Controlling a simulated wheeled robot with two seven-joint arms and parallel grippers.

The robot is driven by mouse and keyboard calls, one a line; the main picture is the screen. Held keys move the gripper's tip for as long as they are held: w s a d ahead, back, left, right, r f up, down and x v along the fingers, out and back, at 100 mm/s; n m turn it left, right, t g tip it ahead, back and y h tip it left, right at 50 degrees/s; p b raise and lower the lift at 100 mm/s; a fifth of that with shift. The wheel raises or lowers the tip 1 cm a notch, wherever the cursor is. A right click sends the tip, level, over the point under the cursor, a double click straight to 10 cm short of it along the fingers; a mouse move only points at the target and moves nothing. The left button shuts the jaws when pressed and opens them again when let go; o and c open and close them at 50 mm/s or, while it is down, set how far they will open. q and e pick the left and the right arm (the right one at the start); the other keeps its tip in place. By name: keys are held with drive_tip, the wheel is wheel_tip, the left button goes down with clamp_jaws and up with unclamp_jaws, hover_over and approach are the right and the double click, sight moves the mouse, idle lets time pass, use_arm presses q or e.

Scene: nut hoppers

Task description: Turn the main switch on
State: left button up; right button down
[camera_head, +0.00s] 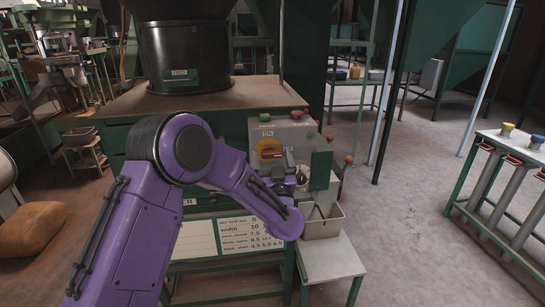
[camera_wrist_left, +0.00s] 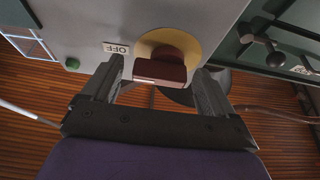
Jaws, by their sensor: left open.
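The main switch (camera_head: 268,147) is a red handle on a round yellow plate on the front of a grey control box. An ON label (camera_head: 265,118) sits above it. In the left wrist view the left gripper (camera_wrist_left: 162,75) is open, one finger on each side of the handle. I cannot tell whether they touch.
The control box (camera_head: 299,135) has red and green buttons. A grey bin (camera_head: 322,224) stands on a white stand (camera_head: 330,262) at lower right of the arm. A black hopper (camera_head: 186,55) stands on the machine behind.

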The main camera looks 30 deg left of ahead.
use_arm(q)
drive_tip(key=c, duration=1.1)
drive_tip(key=shift+o, duration=0.2)
drive_tip(key=shift+n, duration=0.3)
drive_tip(key=n+g+y+b, duration=0.1)
drive_tip(key=n, duration=0.1)
drive_tip(key=n+g+y+b, duration=0.1)
drive_tip(key=n, duration=0.1)
drive_tip(key=shift+d, duration=0.1)
drive_tip(key=n+g+b, duration=0.1)
drive_tip(key=n, duration=0.2)
drive_tip(key=n+g+y+b, duration=0.1)
drive_tip(key=n, duration=0.2)
drive_tip(key=shift+r+g, duration=0.15)
drive_tip(key=shift+g, duration=0.15)
drive_tip(key=n+g+b, duration=0.1)
drive_tip(key=n, duration=0.2)
drive_tip(key=n+g+b, duration=0.1)
drive_tip(key=n+g, duration=0.1)
drive_tip(key=n, duration=0.1)
drive_tip(key=shift+r+n, duration=0.2)
drive_tip(key=shift+n, duration=0.2)
drive_tip(key=shift+r+n+g+h+b, duration=0.1)
drive_tip(key=shift+n+g+h+b, duration=0.35)
drive_tip(key=shift+n, duration=0.85)
drive_tip(key=shift+r+n+g+h+b, duration=0.1)
drive_tip(key=shift+n+g+h+b, duration=0.3)
drive_tip(key=shift+n, duration=0.9)
drive_tip(key=shift+b, duration=0.3)
